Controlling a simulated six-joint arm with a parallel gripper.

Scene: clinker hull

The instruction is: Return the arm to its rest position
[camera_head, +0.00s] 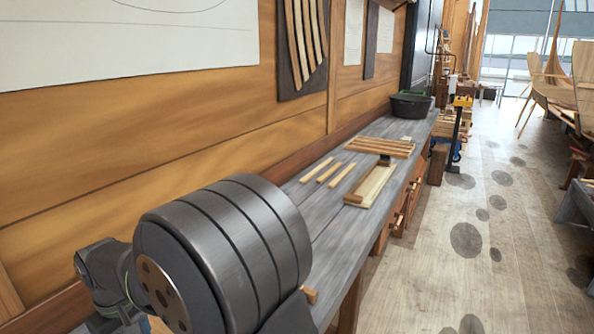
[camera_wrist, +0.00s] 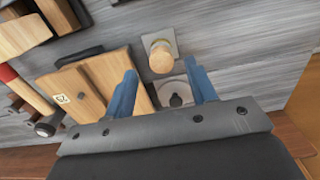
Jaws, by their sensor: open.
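My gripper (camera_wrist: 163,93) shows in the wrist view with its two blue fingers apart and nothing between their tips. Past the fingers lies the grey bench top (camera_wrist: 240,40). A round wooden peg or knob (camera_wrist: 161,57) on a square grey plate is just beyond the fingertips. A round dark fitting on a pale disc (camera_wrist: 176,94) shows between the fingers. In the head view, my dark arm links fill the lower left and the gripper is not visible.
In the head view, wooden strips (camera_head: 327,173), a slatted rack (camera_head: 380,147) and a black tub (camera_head: 410,105) stand along the bench by the wooden wall (camera_head: 150,130).

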